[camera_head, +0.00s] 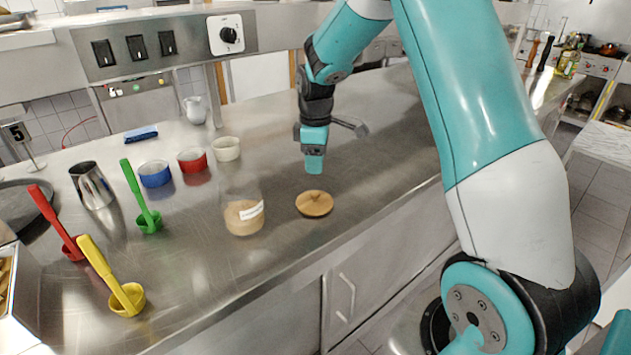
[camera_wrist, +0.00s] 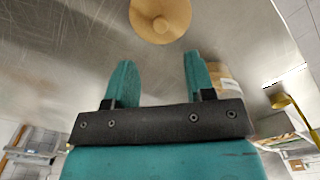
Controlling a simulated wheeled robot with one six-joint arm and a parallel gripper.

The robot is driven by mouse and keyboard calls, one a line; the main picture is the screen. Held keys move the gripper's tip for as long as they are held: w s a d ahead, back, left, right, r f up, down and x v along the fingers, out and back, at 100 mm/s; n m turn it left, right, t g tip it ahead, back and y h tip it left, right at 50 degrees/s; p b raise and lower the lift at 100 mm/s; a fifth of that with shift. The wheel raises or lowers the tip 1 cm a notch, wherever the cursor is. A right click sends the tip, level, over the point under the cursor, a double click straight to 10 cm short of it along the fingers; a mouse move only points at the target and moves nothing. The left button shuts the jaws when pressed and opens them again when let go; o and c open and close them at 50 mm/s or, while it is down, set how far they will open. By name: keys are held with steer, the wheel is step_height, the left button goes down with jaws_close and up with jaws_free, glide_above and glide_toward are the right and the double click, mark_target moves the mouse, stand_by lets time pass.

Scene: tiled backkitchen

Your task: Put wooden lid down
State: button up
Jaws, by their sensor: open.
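The round wooden lid (camera_head: 314,204) lies on the steel counter, just right of a glass jar (camera_head: 244,213) with brown contents and a white label. The jar's top looks uncovered. My gripper (camera_head: 314,168) is above and just behind the lid, apart from it. In the wrist view the lid (camera_wrist: 160,18) shows at the top, beyond the two teal fingertips (camera_wrist: 158,72). The fingers are spread with nothing between them. Part of the jar (camera_wrist: 222,80) shows behind the right finger.
Red (camera_head: 55,222), green (camera_head: 140,197) and yellow (camera_head: 110,275) scoops stand at the left, near a metal pitcher (camera_head: 92,186). Blue (camera_head: 155,174), red (camera_head: 192,160) and cream (camera_head: 226,149) bowls stand behind the jar. The counter (camera_head: 375,150) right of the lid is clear.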

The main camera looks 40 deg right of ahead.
steer(key=s+a+r+m+y, duration=0.1)
steer(key=s+a+r, duration=0.45)
steer(key=a, duration=0.25)
steer(key=s+a+r+y, duration=0.1)
steer(key=s+a+r, duration=0.3)
steer(key=s+a, duration=0.3)
steer(key=s+a+r+y, duration=0.1)
steer(key=s+a, duration=0.3)
steer(key=s, duration=0.3)
steer(key=s+a+r+m+y, duration=0.1)
steer(key=s+a, duration=0.4)
steer(key=s, duration=0.3)
steer(key=shift+s, duration=0.3)
